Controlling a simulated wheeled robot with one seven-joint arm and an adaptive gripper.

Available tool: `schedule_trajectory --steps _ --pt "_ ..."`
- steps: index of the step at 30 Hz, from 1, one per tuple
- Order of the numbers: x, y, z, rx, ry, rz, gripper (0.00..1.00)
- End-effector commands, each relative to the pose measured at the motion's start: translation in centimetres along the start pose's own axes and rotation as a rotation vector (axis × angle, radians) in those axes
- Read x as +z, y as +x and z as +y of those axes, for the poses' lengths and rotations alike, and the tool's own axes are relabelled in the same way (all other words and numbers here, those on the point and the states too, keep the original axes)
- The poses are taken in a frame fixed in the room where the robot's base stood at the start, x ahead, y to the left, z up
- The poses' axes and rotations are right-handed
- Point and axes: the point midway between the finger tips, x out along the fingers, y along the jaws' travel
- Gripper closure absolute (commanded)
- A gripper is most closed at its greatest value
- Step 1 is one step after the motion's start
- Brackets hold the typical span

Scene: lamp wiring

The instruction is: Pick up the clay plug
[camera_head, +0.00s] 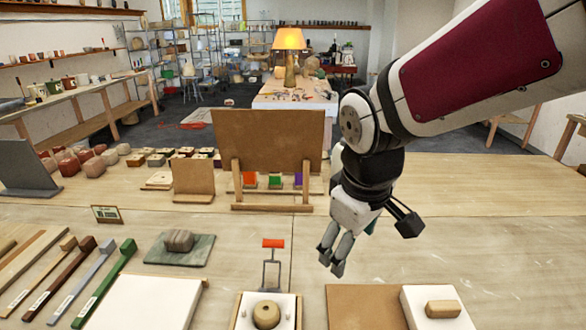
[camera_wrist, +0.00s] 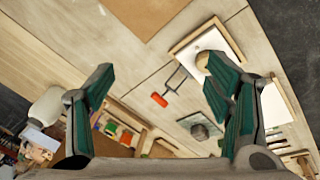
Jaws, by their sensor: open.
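I cannot tell which clay piece is the plug. A round tan piece with a dark centre (camera_head: 266,315) sits on a white board at the bottom middle; it also shows in the wrist view (camera_wrist: 203,61), partly behind a finger. A tan rounded block (camera_head: 443,308) lies on a white slab at the bottom right. A grey-brown lump (camera_head: 178,240) rests on a green slab at the left; the wrist view shows it too (camera_wrist: 199,131). My gripper (camera_head: 333,262) is open and empty, above the table, right of the orange-handled tool. Both fingers show apart in the wrist view (camera_wrist: 160,80).
An orange-handled wire tool (camera_head: 273,258) lies behind the round piece's board. An upright brown panel (camera_head: 268,140) stands behind, with coloured blocks below it. Long-handled tools (camera_head: 105,285) lie at the left. The table right of my gripper (camera_head: 500,225) is clear.

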Motion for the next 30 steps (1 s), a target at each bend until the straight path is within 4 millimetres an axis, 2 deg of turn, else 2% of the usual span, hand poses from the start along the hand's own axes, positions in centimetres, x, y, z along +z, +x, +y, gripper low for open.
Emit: schedule_trajectory --steps 1,6,9,13,17,22,30 --pt "-1.4 1.6 -0.7 -0.03 -0.066 -0.011 0.27" --pt "-5.7 6.4 -3.8 -0.127 -0.293 -0.014 0.27" --pt "-7.7 8.9 -5.9 -0.185 -0.404 -0.002 0.27" --pt "-9.5 11.1 -8.2 -0.243 -0.507 0.018 0.27" --pt "-10.4 12.2 -9.4 -0.274 -0.558 0.034 0.27" --pt "-10.5 13.8 -10.1 -0.284 -0.574 0.036 0.27" --pt "-10.2 18.5 -11.5 -0.285 -0.572 0.033 0.27"
